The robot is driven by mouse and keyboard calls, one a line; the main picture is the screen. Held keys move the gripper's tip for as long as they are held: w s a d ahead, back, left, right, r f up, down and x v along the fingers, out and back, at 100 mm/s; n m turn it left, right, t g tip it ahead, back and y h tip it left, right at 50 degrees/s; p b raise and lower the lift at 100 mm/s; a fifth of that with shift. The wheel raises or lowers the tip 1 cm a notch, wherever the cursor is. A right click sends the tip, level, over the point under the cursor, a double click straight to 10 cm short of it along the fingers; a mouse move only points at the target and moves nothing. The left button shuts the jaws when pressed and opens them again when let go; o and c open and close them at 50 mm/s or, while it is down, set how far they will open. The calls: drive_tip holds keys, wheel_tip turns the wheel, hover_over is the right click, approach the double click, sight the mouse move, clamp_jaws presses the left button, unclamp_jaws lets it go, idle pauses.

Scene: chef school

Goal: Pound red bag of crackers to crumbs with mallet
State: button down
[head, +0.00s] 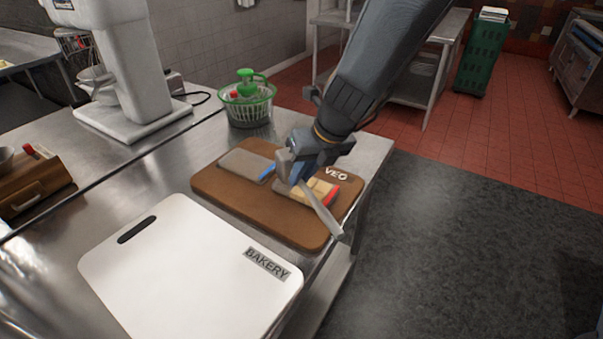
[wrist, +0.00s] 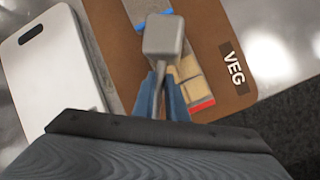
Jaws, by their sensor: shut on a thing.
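The red-edged bag of crackers (head: 318,188) lies on the right half of the brown VEG board (head: 222,190). Pale crackers show through it in the wrist view (wrist: 190,72), with its red edge towards me. A second bag (head: 242,164), with a blue edge and greyish contents, lies to its left on the board. My gripper (head: 298,170) is shut on the grey metal mallet (wrist: 163,38), above the board between the bags. The mallet's handle (head: 324,213) slants down to the right in the head view. In the wrist view its blocky head hides parts of the bags.
A white BAKERY board (head: 180,265) lies in front on the steel counter. A green salad spinner (head: 248,100) stands behind the brown board. A white stand mixer (head: 125,75) is at the back left. The counter's right edge drops to the dark floor.

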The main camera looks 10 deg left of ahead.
drive_tip(key=shift+r+p, duration=3.1)
drive_tip(key=shift+p, duration=0.75)
drive_tip(key=shift+f, duration=0.1)
drive_tip(key=shift+s, duration=0.1)
